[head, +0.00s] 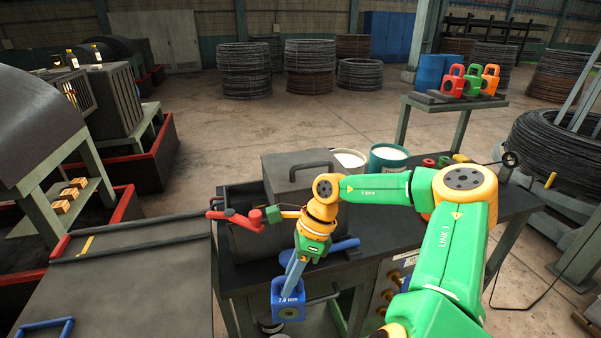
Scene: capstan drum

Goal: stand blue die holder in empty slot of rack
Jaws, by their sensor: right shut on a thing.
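The blue die holder (288,303), marked 7.0 mm, hangs from my right gripper (303,258) by its upper handle, in front of the workbench. My right gripper is shut on that handle. The rack (424,99) is on a raised stand at the upper right. A red holder (453,86), a green holder (472,82) and an orange holder (490,79) stand upright in it. The left end of the rack looks bare; its slot is too small to make out. My left gripper is not in view.
My right arm reaches across the dark workbench (480,209). A lidded metal box (290,172), a white-filled pot (388,157) and a red lever (240,217) are near the held holder. Wire coils (560,150) stand right of the rack. Open floor lies behind the bench.

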